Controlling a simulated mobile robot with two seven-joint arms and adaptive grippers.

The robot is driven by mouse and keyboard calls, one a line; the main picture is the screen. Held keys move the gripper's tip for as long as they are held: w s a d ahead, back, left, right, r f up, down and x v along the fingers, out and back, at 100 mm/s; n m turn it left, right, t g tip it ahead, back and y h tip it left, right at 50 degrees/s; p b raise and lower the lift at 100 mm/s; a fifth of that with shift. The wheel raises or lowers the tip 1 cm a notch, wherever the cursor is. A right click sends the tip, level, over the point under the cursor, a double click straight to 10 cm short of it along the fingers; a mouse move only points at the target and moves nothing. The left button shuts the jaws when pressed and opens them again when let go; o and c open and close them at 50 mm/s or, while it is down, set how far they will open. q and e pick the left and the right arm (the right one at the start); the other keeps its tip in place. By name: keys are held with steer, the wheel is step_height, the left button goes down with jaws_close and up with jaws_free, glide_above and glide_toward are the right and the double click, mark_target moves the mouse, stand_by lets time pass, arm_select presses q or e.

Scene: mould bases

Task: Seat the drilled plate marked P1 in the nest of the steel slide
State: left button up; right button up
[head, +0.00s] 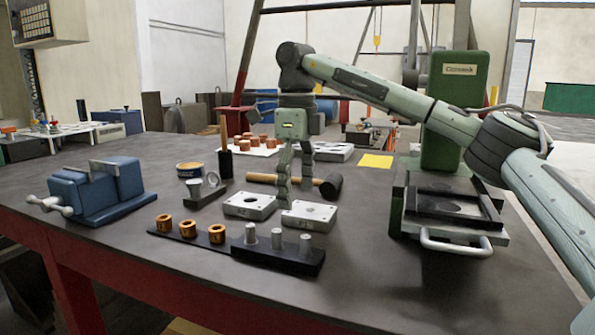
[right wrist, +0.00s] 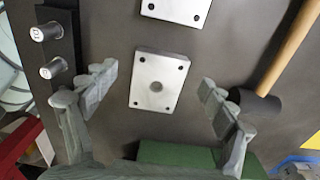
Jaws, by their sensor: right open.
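A pale drilled plate (head: 309,215) lies flat on the bench; the mark on its front edge looks like P1 but is small. My right gripper (head: 295,190) is open and empty, pointing down, with fingertips apart on either side of the plate in the wrist view (right wrist: 157,85). It does not grip the plate. The steel slide (head: 475,237), with a front handle, sits at the green press's base; a dark recessed nest (head: 440,206) shows on it. My left gripper is out of view.
A second drilled plate (head: 250,205) lies just left, and a third (head: 333,153) lies farther back. A mallet (head: 328,186) lies behind the gripper. A black block with steel pins (head: 275,255) stands in front. A blue vise (head: 98,190) is at left.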

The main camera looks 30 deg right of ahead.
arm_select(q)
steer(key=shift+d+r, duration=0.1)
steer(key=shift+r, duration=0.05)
arm_select(e)
steer(key=shift+f, duration=1.45)
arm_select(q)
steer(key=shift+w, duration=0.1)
arm_select(e)
steer(key=shift+c, duration=0.2)
steer(key=c, duration=1.4)
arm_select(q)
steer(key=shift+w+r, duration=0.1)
arm_select(e)
steer(key=shift+r, duration=0.1)
steer(key=shift+c, duration=0.6)
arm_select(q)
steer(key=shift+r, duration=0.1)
arm_select(e)
steer(key=shift+r, duration=0.1)
steer(key=shift+r+p, duration=0.85)
steer(key=shift+p, duration=0.1)
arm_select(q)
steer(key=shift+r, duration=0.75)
arm_select(e)
steer(key=shift+a, duration=0.1)
